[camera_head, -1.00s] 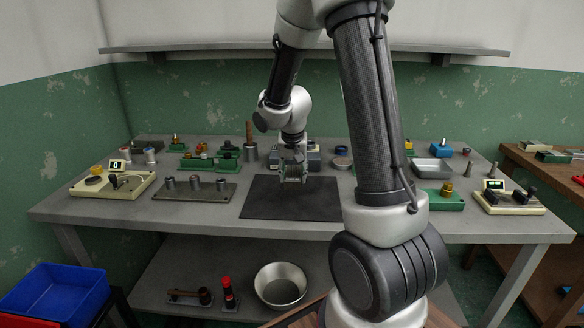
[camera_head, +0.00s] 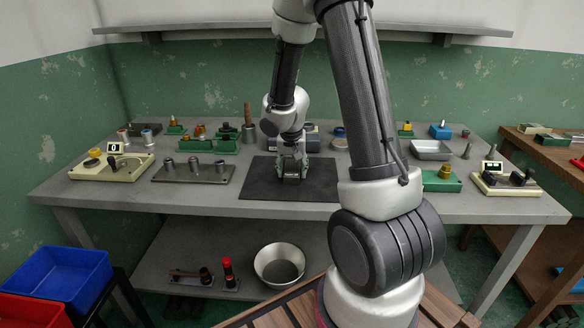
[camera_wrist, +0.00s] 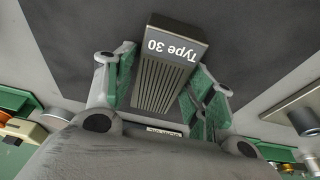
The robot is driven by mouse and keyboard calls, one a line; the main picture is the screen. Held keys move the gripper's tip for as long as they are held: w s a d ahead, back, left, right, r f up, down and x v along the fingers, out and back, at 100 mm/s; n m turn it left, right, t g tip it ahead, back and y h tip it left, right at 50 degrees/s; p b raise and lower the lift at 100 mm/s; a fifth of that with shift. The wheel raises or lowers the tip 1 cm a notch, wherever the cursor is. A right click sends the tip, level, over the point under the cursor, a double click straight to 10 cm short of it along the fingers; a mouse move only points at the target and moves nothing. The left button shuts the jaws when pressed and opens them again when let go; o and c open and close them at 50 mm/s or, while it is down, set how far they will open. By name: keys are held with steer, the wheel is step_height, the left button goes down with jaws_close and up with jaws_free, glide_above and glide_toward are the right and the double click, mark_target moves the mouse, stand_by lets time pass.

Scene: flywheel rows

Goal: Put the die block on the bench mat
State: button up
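The die block (camera_wrist: 165,75), a grey ribbed block with a dark end marked "Type 30", sits between the green fingers of my gripper (camera_wrist: 160,92) in the wrist view. The fingers flank it closely on both sides and appear shut on it. In the head view my gripper (camera_head: 292,172) is low over the back middle of the bench mat (camera_head: 270,188), a dark flat rectangle on the grey bench. The mat (camera_wrist: 90,35) also shows behind the block in the wrist view. Whether the block's underside touches the mat is hidden.
A plate with several grey posts (camera_head: 192,172) lies left of the mat. A green block with a brass knob (camera_head: 440,181) and a device with a display (camera_head: 506,180) stand to the right. Several small fixtures line the back. The mat's front is clear.

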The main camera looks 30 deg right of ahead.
steer(key=shift+o, duration=0.2)
steer(key=shift+r, duration=0.1)
steer(key=s+a+r+n, duration=0.1)
steer(key=s+r, duration=0.5)
steer(key=r, duration=0.4)
steer(key=s+a+r+n, duration=0.1)
steer(key=s+a+r, duration=0.1)
steer(key=s+r, duration=0.6)
steer(key=s+a+r+n+y, duration=0.1)
steer(key=s+r+n, duration=0.1)
steer(key=s, duration=0.4)
steer(key=s+a+r+n+t, duration=0.1)
steer(key=s+r+n, duration=0.1)
steer(key=s, duration=0.4)
steer(key=shift+s+a+r+n+t+y, duration=0.3)
steer(key=shift+s+a+r+n+y, duration=0.1)
steer(key=shift+r, duration=0.1)
